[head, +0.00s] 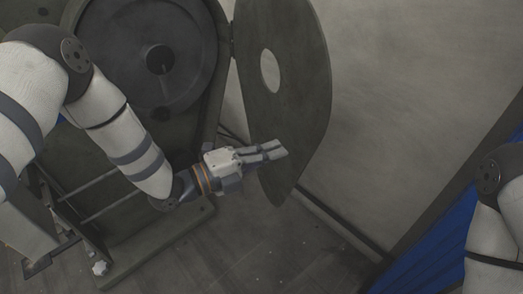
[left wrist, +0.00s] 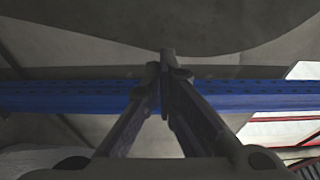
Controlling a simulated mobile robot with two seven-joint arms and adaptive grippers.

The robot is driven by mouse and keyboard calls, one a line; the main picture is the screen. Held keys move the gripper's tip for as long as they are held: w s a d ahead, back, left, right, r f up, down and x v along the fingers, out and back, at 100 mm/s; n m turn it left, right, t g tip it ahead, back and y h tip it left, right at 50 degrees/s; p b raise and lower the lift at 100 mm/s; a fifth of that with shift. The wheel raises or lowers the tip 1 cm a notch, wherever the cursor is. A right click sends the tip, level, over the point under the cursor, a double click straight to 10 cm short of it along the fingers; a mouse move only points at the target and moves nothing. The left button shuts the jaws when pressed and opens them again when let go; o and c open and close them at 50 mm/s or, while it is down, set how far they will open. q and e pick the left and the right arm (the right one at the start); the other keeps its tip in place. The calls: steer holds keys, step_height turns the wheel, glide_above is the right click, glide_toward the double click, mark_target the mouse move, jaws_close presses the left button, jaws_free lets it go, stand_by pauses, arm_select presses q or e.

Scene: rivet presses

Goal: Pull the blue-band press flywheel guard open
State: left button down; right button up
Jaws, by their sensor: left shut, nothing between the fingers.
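The flywheel guard (head: 290,95) is a dark green-grey plate with a rounded end and an oval hole. It stands swung out from the right side of the press (head: 213,90), at an angle to it. The round dark flywheel (head: 150,55) is exposed at the upper left. My left gripper (head: 281,150) is shut and empty. It overlaps the guard's lower part; I cannot tell whether it touches. In the left wrist view the closed fingertips (left wrist: 165,60) are near a dark curved plate (left wrist: 200,20), probably the guard. My right gripper is out of view.
A blue structure (head: 440,240) stands at the lower right, behind my right arm. A perforated blue beam (left wrist: 60,96) crosses the left wrist view. Rods (head: 95,205) and the press base (head: 150,250) lie below my left arm. The floor (head: 270,250) right of the base looks clear.

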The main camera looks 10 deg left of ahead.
mark_target(316, 136)
arm_select(q)
steer(key=x, duration=0.8)
steer(key=shift+w+d+b, duration=0.15)
steer(key=shift+d+b, duration=0.05)
steer(key=shift+b, duration=0.1)
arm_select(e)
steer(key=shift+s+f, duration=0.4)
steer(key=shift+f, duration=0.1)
